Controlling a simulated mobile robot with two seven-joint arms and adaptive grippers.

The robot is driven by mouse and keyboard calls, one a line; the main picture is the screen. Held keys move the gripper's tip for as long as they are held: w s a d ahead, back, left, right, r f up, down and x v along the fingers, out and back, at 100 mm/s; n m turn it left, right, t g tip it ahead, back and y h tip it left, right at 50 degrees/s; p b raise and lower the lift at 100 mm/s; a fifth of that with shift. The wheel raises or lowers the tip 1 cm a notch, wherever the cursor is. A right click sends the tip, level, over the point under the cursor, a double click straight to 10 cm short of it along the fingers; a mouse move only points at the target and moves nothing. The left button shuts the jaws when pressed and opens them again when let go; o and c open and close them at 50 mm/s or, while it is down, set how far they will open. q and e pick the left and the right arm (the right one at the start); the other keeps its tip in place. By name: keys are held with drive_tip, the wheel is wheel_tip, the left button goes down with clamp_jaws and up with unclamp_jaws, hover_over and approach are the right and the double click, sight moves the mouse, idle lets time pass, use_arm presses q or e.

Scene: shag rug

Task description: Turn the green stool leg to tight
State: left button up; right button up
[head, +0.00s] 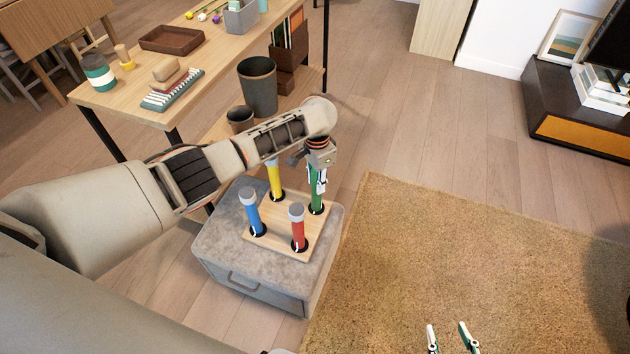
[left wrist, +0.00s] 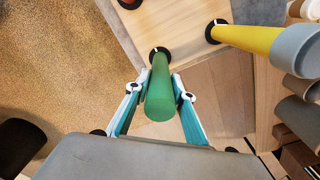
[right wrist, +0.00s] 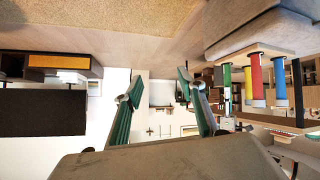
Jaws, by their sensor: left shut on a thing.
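The green leg (head: 316,192) stands upright in a dark socket at the right corner of the wooden stool seat (head: 275,240), which lies on a grey ottoman. My left gripper (head: 318,178) reaches down over the leg and is shut on it. In the left wrist view the green leg (left wrist: 161,90) sits between the two fingers. My right gripper (head: 452,338) is open and empty over the rug, and its spread fingers show in the right wrist view (right wrist: 160,95). Whether a gap remains at the leg's socket cannot be told.
The yellow leg (head: 275,180), blue leg (head: 250,210) and red leg (head: 297,228) stand in the seat's other sockets, close by. The grey ottoman (head: 225,246) rests beside the shag rug (head: 440,240). A wooden table (head: 205,50) with small items stands behind.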

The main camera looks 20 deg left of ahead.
use_arm(q)
drive_tip(key=m+p, duration=0.1)
drive_tip(key=m, duration=1.8)
drive_tip(key=shift+s+f, duration=0.1)
drive_tip(key=shift+f, duration=0.05)
use_arm(e)
drive_tip(key=shift+s+f, duration=0.1)
drive_tip(key=shift+s, duration=0.55)
use_arm(q)
drive_tip(key=shift+a+m, duration=0.1)
drive_tip(key=shift+m, duration=0.3)
drive_tip(key=o, duration=1.1)
drive_tip(key=shift+r+p, duration=0.2)
drive_tip(key=shift+p, duration=0.1)
